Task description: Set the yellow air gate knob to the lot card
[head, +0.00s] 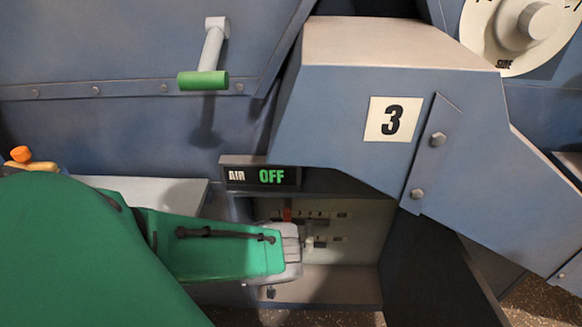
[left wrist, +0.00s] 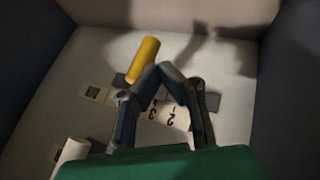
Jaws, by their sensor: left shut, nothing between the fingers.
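The yellow air gate knob (left wrist: 144,60) shows in the left wrist view as a short tilted cylinder over a dark slot. My left gripper (left wrist: 163,70) is shut and empty, its fingertips just right of the knob's lower end; I cannot tell if they touch it. A pale scale (left wrist: 172,115) with a 3 and a 2 lies behind the fingers, partly hidden. In the head view my left gripper (head: 290,250) reaches into the recess under the blue housing and hides the yellow knob. My right gripper is not in view.
A display (head: 260,176) above the recess reads AIR OFF in the head view. The recess walls (head: 345,285) close in around my gripper. A white knob (left wrist: 72,153) sits lower left in the wrist view. A green-handled lever (head: 203,80) and a round dial (head: 520,28) are above.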

